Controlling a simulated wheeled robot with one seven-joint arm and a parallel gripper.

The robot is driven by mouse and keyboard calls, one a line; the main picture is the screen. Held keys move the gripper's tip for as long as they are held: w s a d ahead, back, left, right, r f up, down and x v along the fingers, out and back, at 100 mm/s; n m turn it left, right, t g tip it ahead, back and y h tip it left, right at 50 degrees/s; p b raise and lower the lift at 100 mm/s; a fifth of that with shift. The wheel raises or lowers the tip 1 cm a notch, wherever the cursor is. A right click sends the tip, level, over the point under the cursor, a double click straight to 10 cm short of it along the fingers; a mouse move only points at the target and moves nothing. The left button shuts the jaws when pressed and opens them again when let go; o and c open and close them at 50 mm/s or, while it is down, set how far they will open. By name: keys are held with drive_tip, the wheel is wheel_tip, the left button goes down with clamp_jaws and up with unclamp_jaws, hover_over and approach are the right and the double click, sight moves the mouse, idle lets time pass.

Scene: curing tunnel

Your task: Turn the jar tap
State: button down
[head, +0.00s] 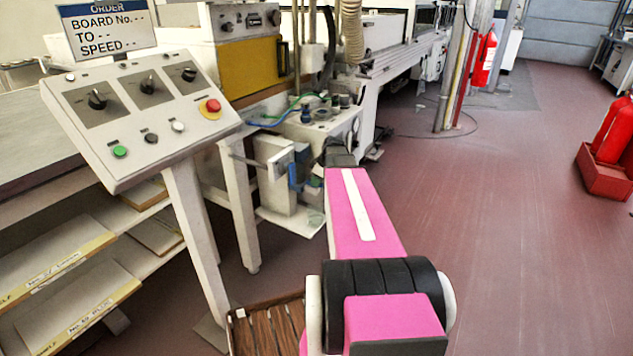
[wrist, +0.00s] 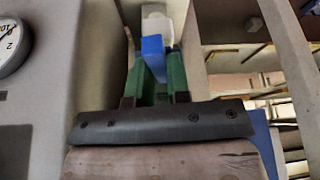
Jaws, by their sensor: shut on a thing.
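My gripper (wrist: 156,62) shows in the wrist view with two green fingers, one on each side of a blue tap handle (wrist: 153,47). The fingers are shut on the handle. A pale, whitish block (wrist: 157,22) stands just beyond the handle; I cannot tell whether it is part of the jar. Small blue parts (head: 292,176) show beside a white-and-grey fitting there, but the jar's outline is not clear.
A round gauge (wrist: 9,46) sits on a pale panel at the wrist view's left. A control console (head: 145,115) with knobs and a red button stands left of my arm. A wooden slatted crate (head: 268,328) is low in front.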

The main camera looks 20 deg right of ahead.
drive_tip(key=c, duration=1.1)
unclamp_jaws()
drive_tip(key=v, duration=1)
drive_tip(key=shift+d+r, duration=0.1)
drive_tip(key=shift+r, duration=0.3)
